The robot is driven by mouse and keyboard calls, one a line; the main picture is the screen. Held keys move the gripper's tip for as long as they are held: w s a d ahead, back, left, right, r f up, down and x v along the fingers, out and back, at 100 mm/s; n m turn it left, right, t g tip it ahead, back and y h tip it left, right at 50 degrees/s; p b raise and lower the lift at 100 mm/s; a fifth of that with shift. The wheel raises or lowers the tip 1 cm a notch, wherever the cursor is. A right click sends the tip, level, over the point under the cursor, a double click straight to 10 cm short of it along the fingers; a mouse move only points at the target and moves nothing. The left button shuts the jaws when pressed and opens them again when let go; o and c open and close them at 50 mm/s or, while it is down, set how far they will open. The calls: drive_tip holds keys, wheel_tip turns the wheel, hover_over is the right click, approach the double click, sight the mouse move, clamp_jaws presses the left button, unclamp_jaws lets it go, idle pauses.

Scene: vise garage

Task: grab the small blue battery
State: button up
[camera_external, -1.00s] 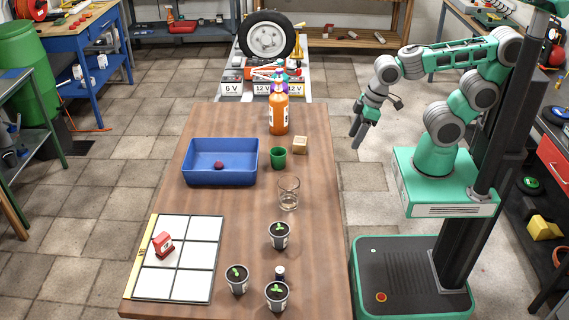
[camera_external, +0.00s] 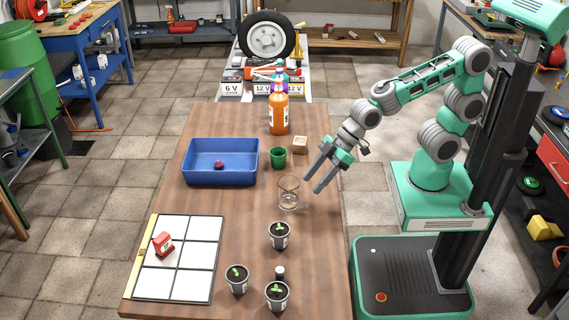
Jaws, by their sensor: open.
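A small upright dark thing with a pale band (camera_external: 280,273) stands on the wooden table (camera_external: 205,215) near its front edge, among three potted seedlings. It may be the small blue battery, but it is too small to tell, and the pot in front partly hides it. My gripper (camera_external: 313,183) is open and empty. It hangs above the right side of the table, just right of the clear glass (camera_external: 288,193) and well behind the small dark thing. Its fingers point down and left.
Potted seedlings (camera_external: 279,236), (camera_external: 237,280) and (camera_external: 277,297) crowd around the small thing. A green cup (camera_external: 278,158), wooden block (camera_external: 300,145), orange bottle (camera_external: 279,112) and blue bin (camera_external: 220,176) stand farther back. A white grid board (camera_external: 192,287) lies front left.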

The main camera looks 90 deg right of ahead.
sight(280, 273)
drive_tip(key=w+a+f+n+y+b, duration=0.1)
drive_tip(key=a+f+y+b, duration=0.1)
drive_tip(key=a, duration=0.5)
drive_tip(key=w+a+f+n+t+y+b, duration=0.1)
drive_tip(key=a+f+y+b, duration=0.1)
drive_tip(key=a+f, duration=0.2)
drive_tip(key=w+a+f+n+t+y+b, duration=0.1)
drive_tip(key=w+a+f+n+b, duration=0.1)
drive_tip(key=a, duration=0.8)
drive_tip(key=shift+w+a+f+y, duration=0.15)
drive_tip(key=shift+f+y, duration=0.25)
drive_tip(key=shift+f, duration=0.2)
drive_tip(key=shift+a+r, duration=0.15)
drive_tip(key=shift+a, duration=0.1)
drive_tip(key=shift+w+a, duration=0.15)
drive_tip(key=x, duration=0.4)
drive_tip(key=r+x, duration=0.1)
drive_tip(key=x, duration=0.2)
drive_tip(key=shift+w+f, duration=0.1)
drive_tip(key=shift+w, duration=0.35)
drive_tip(key=shift+c, duration=0.4)
clamp_jaws()
